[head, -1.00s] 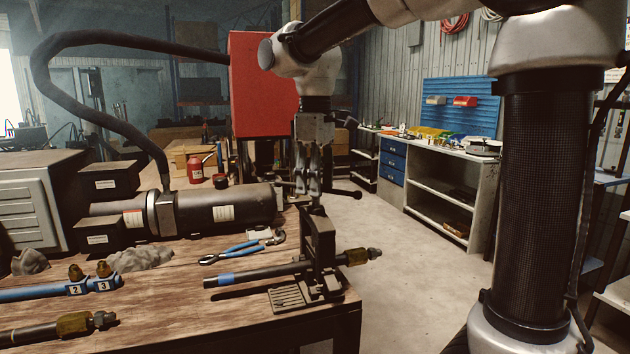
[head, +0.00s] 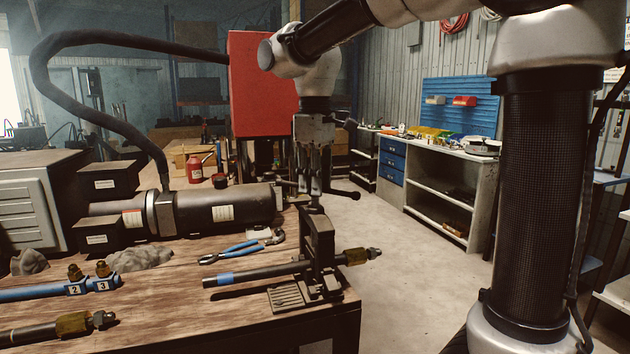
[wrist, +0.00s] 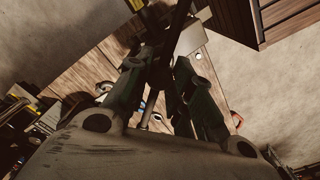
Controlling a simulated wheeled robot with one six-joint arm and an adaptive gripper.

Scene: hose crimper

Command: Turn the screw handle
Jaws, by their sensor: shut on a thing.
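The clamp (head: 318,241) stands upright at the right front corner of the wooden bench and holds a dark hose (head: 262,271) with a blue band and a brass fitting on its right end. The screw handle (head: 342,193), a dark crossbar with a knobbed end, sits on top of the clamp. My gripper (head: 311,190) points straight down from above and is shut on the handle around its middle. In the wrist view the fingers of my gripper (wrist: 160,75) flank a dark bar. Much of the handle's middle is hidden by the fingers.
Blue-handled pliers (head: 236,251) lie left of the clamp. A black cylinder (head: 235,207) with a thick hose lies behind. A blue pipe (head: 40,292) with numbered brass fittings is at the left. A red box (head: 262,85) stands behind my arm. Open floor lies right of the bench.

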